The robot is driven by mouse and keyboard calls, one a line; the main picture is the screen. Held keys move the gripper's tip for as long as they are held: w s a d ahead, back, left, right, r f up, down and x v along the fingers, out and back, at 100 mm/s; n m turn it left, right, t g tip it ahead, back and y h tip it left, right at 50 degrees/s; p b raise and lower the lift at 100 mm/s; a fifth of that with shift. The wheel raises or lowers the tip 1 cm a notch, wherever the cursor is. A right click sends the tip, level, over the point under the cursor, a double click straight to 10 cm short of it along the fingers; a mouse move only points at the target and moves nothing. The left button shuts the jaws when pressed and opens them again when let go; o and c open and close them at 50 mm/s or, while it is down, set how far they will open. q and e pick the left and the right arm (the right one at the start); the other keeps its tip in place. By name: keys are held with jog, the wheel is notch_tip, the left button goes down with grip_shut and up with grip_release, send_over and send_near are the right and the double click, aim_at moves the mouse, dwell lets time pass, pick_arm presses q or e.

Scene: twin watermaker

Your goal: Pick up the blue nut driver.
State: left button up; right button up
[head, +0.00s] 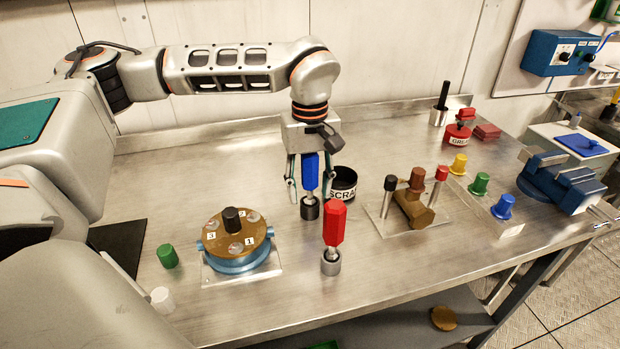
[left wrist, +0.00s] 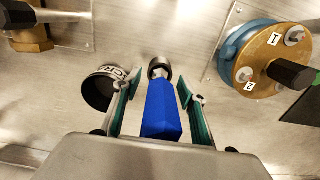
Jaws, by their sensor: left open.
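The blue nut driver (head: 311,172) stands upright on the metal bench, its blue handle up and its tip in a small dark round holder (head: 309,208). My left gripper (head: 309,196) points down over it, with one finger on each side of the handle. In the left wrist view the blue handle (left wrist: 162,108) lies between the two green-padded fingers of my left gripper (left wrist: 158,98), with a gap visible on both sides. The gripper is open. My right gripper is not in view.
A red nut driver (head: 335,222) stands close in front, to the right. A black scrap cup (head: 343,186) is just behind the right finger. A brass-topped blue round unit (head: 236,256) is at the left. A fixture plate (head: 377,218) with posts is at the right.

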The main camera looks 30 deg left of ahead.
pick_arm(q)
jog(key=c, duration=1.1)
jog(key=shift+r, duration=0.15)
jog(key=shift+c, duration=0.2)
notch_tip(320, 180, up, 20)
jog(key=p, duration=0.3)
jog(key=o, duration=0.5)
jog(key=shift+c, duration=0.2)
grip_shut()
jog(key=shift+f, duration=0.2)
